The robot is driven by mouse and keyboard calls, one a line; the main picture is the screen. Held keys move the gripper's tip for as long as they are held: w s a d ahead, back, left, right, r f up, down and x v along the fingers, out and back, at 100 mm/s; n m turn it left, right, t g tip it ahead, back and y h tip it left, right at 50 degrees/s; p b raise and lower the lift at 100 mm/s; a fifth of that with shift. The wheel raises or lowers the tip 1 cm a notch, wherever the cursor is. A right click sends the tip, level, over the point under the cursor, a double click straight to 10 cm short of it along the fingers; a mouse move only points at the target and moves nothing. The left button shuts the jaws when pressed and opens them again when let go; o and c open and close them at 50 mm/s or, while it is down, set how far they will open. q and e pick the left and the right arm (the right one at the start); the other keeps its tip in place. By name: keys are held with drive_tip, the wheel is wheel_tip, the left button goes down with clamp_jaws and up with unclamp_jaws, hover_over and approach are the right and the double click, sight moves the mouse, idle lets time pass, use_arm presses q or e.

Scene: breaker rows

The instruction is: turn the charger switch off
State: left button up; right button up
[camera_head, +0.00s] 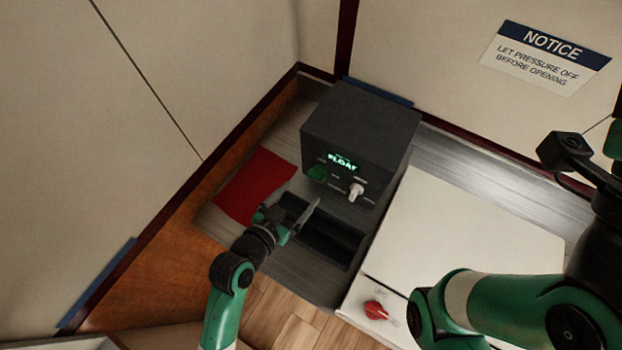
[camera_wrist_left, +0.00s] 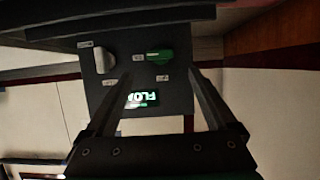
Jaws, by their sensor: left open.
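The charger is a dark grey box (camera_head: 358,132) with a lit green FLOAT display (camera_head: 342,162). Its front has a green switch (camera_head: 317,173) on the left and a white knob (camera_head: 355,191) on the right. My left gripper (camera_head: 290,211) is open and empty, in front of and below the panel. In the left wrist view the green switch lies between the finger lines, apart from them. My right gripper's fingers are not in view.
A red mat (camera_head: 254,187) lies left of the charger. A white box (camera_head: 465,238) with a red knob (camera_head: 375,310) stands to the right, under my right arm. Walls close the left and back, with a notice sign (camera_head: 545,58).

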sight(313, 177)
use_arm(q)
drive_tip(key=x, duration=0.7)
drive_tip(key=shift+w+b, duration=0.15)
drive_tip(key=shift+b, duration=0.25)
drive_tip(key=c, duration=1.4)
drive_tip(key=shift+w+a+f+n+g+h+b, duration=0.1)
drive_tip(key=shift+n+g+h+b, duration=0.15)
drive_tip(key=shift+n+b, duration=0.3)
drive_tip(key=shift+a+f+n+g+h+b, duration=0.15)
drive_tip(key=shift+n+h+b, duration=0.2)
drive_tip(key=shift+b, duration=0.25)
drive_tip(key=shift+w+a+n+h+b, duration=0.1)
drive_tip(key=shift+n+h+b, duration=0.9)
drive_tip(key=shift+n+b, duration=0.45)
drive_tip(key=o, duration=1.4)
